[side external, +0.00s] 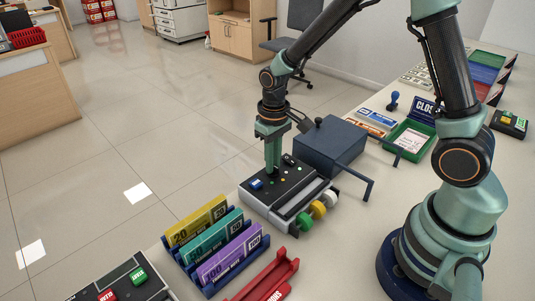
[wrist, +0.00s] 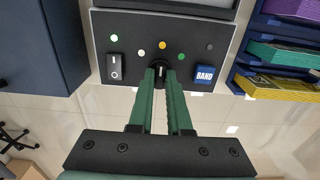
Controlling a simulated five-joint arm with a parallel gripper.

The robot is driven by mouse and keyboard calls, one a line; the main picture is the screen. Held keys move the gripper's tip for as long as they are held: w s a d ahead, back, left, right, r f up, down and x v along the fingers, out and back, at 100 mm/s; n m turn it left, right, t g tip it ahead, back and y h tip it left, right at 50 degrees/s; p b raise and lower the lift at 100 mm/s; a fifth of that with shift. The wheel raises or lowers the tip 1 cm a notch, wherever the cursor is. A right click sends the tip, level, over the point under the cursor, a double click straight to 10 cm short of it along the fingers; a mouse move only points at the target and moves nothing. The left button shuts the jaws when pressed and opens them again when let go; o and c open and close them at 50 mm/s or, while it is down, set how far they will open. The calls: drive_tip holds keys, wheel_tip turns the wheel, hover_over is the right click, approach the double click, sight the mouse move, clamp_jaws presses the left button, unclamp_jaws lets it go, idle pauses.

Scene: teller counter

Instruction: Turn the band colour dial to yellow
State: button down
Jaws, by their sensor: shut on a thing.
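The banding machine (side external: 262,206) has a dark top panel, which fills the top of the wrist view (wrist: 130,75). The small black dial (wrist: 160,64) stands on this panel, below an arc of a white dot (wrist: 141,53), a yellow dot (wrist: 162,45) and a green dot (wrist: 181,57). My gripper (side external: 273,172) points straight down, and its two green fingers are shut on the dial, one on each side. The fingers hide much of the dial. I cannot tell which dot it points at.
A black rocker switch (wrist: 115,68) and a blue BAND button (wrist: 204,74) flank the dial. A dark blue box (side external: 331,147) with a handle stands right behind the machine. A rack of banded notes (side external: 217,241) stands to the front left.

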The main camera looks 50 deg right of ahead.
sight(275, 166)
drive_tip(key=shift+r, duration=0.1)
drive_tip(key=c, duration=0.9)
unclamp_jaws()
drive_tip(key=shift+o, duration=0.2)
wheel_tip(275, 166, up, 12)
drive_tip(key=shift+r, duration=0.1)
drive_tip(key=s+d+r+t, duration=0.2)
drive_tip(key=s+r+t, duration=0.3)
drive_tip(key=s, duration=0.5)
drive_tip(key=shift+d+r+t, duration=0.25)
drive_tip(key=shift+r+t, duration=0.05)
drive_tip(key=shift+r, duration=0.4)
